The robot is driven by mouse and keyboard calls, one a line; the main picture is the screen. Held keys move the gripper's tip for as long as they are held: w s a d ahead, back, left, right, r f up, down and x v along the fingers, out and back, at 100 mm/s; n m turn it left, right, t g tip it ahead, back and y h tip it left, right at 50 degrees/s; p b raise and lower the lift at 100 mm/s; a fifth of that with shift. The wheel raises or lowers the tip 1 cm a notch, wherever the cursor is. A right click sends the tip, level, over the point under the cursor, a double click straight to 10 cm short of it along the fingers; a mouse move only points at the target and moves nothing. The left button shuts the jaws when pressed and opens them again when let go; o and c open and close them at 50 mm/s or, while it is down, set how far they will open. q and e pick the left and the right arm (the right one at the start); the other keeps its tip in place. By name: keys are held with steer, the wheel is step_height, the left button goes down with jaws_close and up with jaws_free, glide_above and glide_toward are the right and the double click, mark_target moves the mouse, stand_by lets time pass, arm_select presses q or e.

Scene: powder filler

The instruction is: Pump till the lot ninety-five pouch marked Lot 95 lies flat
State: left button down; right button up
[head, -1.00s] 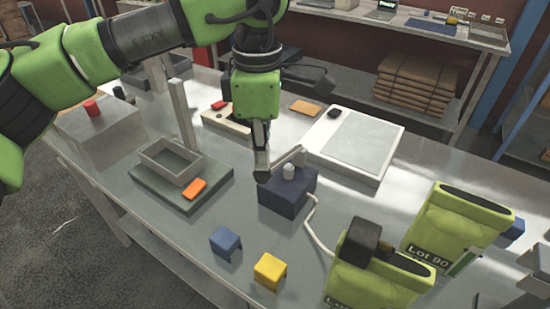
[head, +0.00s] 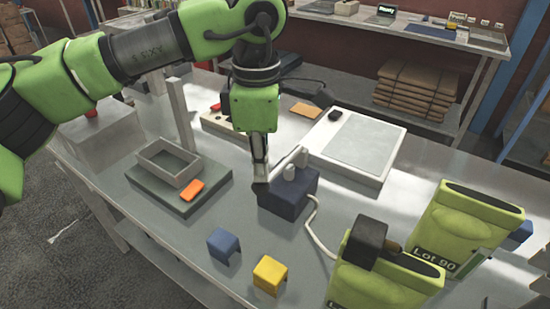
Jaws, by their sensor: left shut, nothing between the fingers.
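The dark blue pump block (head: 287,200) stands on the bench, with a grey lever (head: 299,158) and a light knob on top. My left gripper (head: 260,187) points down at the block's left edge, shut and empty; I cannot tell whether it touches the block or lever. A pale hose (head: 313,222) runs from the block toward the front green pouch (head: 375,288), which bulges and has a dark fitting (head: 364,241) on top. The green pouch behind (head: 465,217) is bulged and marked Lot 90. My right gripper is not in view.
A blue block (head: 223,245) and a yellow block (head: 269,272) lie in front of the pump. A grey tray (head: 170,162) and an orange piece (head: 191,190) are on a platform at left. A white flat panel (head: 352,145) lies behind the pump.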

arm_select(q)
steer(key=shift+s+a+f+b, duration=0.1)
steer(key=shift+s+f+b, duration=0.05)
steer(key=shift+f+b, duration=1.1)
steer(key=shift+w+d+r+p, duration=0.1)
steer(key=shift+w+r+p, duration=0.05)
steer(key=shift+r+p, duration=1.25)
steer(key=shift+w+d+r+p, duration=0.15)
steer(key=shift+r+p, duration=0.95)
steer(key=shift+r, duration=0.55)
stand_by(0.8)
steer(key=shift+r, duration=0.15)
step_height(320, 180, up, 6)
steer(key=p, duration=0.4)
stand_by(0.3)
steer(key=shift+f, duration=0.2)
